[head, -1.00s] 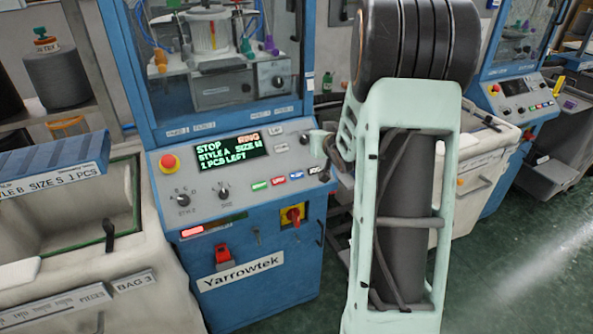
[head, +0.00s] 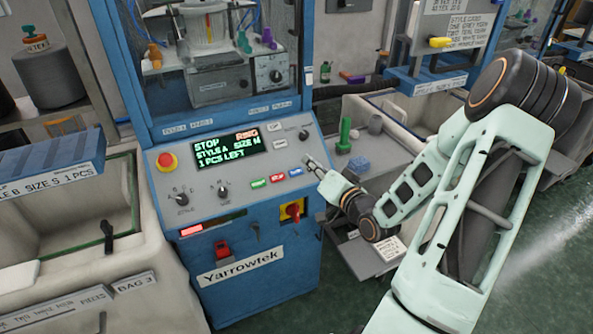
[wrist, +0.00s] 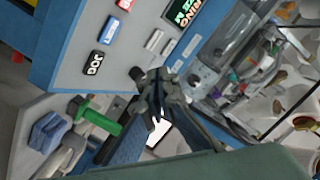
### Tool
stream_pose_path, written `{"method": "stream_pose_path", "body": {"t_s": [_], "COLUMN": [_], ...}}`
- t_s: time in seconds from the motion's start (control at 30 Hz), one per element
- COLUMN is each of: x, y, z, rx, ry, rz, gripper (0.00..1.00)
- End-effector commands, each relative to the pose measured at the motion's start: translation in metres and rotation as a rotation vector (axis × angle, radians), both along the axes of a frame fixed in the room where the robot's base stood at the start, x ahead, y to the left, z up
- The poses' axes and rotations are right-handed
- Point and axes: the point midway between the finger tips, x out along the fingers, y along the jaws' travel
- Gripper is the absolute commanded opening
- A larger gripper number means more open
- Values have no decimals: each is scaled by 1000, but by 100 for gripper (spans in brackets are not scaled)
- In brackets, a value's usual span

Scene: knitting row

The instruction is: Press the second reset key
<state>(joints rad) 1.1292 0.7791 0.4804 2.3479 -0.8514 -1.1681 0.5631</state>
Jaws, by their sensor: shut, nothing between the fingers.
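The blue machine's sloped grey control panel (head: 225,205) carries a row of small keys: green (head: 259,183), red (head: 278,178) and blue (head: 296,172). The blue key (wrist: 110,30) and a black key (wrist: 93,63) show in the wrist view. Two pale keys, an upper (head: 275,130) and a lower (head: 280,143), sit right of the lit display (head: 228,149). I cannot tell which key is the second reset key. My gripper (head: 308,162) is shut and empty at the panel's right edge, hiding the black key in the head view. Contact with the panel is unclear.
A red stop button (head: 167,161), two selector knobs (head: 182,199) (head: 223,191) and a yellow-backed red switch (head: 293,209) are on this machine. A black knob (wrist: 136,73) is close to my gripper (wrist: 158,88).

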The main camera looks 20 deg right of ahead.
Motion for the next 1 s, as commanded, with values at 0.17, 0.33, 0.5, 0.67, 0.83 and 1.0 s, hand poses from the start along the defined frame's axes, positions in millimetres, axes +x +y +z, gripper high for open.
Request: {"method": "stream_pose_path", "body": {"t_s": [0.17,0.33,0.5,0.67,0.83,1.0], "x": [0,1,10,24,39,49], "y": [0,0,0,1,1,2], "z": [0,-3,-16,-35,-54,-66], "rx": [0,-1,-2,-2,-2,-2], "ry": [0,1,2,0,1,1], "rz": [0,0,1,2,0,2], "gripper": [0,0,0,0,0,0]}}
